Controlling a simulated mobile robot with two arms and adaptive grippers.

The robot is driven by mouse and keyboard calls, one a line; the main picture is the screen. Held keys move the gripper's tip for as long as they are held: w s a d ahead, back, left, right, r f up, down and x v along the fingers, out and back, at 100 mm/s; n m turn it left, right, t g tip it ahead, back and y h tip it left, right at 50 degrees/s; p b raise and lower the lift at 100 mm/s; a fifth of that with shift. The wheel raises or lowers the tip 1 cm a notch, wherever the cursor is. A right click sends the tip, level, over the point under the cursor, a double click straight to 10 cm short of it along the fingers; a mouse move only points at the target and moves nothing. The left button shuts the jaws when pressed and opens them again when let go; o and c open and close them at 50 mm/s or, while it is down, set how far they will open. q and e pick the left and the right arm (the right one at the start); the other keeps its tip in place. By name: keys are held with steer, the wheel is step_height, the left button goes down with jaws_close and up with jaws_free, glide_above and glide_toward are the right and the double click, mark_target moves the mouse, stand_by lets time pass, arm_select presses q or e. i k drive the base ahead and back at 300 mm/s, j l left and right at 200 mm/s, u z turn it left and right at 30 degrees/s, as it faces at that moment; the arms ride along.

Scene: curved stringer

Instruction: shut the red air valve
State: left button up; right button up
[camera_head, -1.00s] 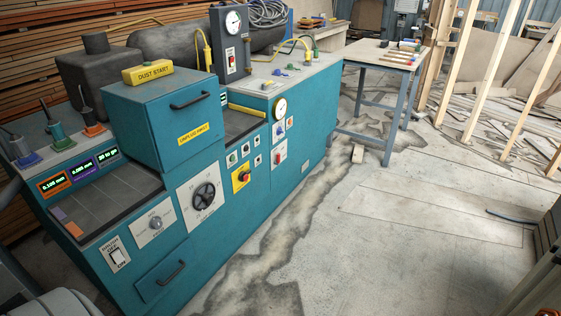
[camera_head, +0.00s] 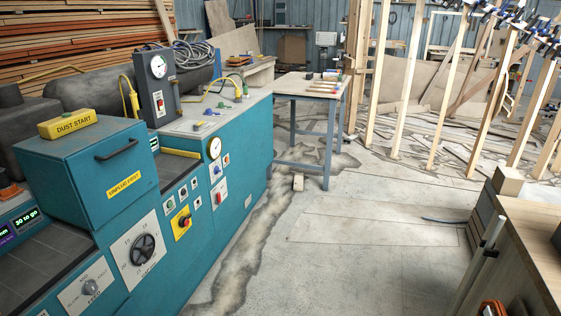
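I cannot pick out the red air valve for certain. The teal machine (camera_head: 232,222) fills the left side. On its front, a yellow plate carries a knob with a red part (camera_head: 184,221). Farther along, a white plate carries a small red control (camera_head: 219,198), below a round gauge (camera_head: 214,148). A dark upright box with a gauge (camera_head: 158,68) stands on the machine top and has a small red switch (camera_head: 160,103). Small green and blue fittings lie on the top. Neither of my grippers is in view.
A work table (camera_head: 318,92) with tools stands past the machine, with a small block (camera_head: 298,182) on the floor near it. A wooden bench (camera_head: 525,235) is at the right edge. The concrete floor between is open. Timber uprights (camera_head: 395,80) stand behind.

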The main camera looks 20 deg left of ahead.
mark_target(219, 202)
steer(key=i+u, duration=0.1)
steer(key=u, duration=0.3)
steer(key=i+u, duration=0.1)
steer(key=u, duration=0.7)
steer(key=i+l+u, duration=0.15)
steer(key=u, duration=0.25)
steer(key=i+l+u, duration=0.2)
steer(key=l, duration=0.15)
steer(key=i+l+u, duration=0.45)
steer(key=l, duration=0.25)
steer(key=l+u, duration=0.2)
steer(key=l, duration=0.2)
steer(key=i+l+u, duration=0.2)
steer(key=l, duration=0.2)
steer(key=l+u, duration=0.25)
steer(key=l, duration=0.2)
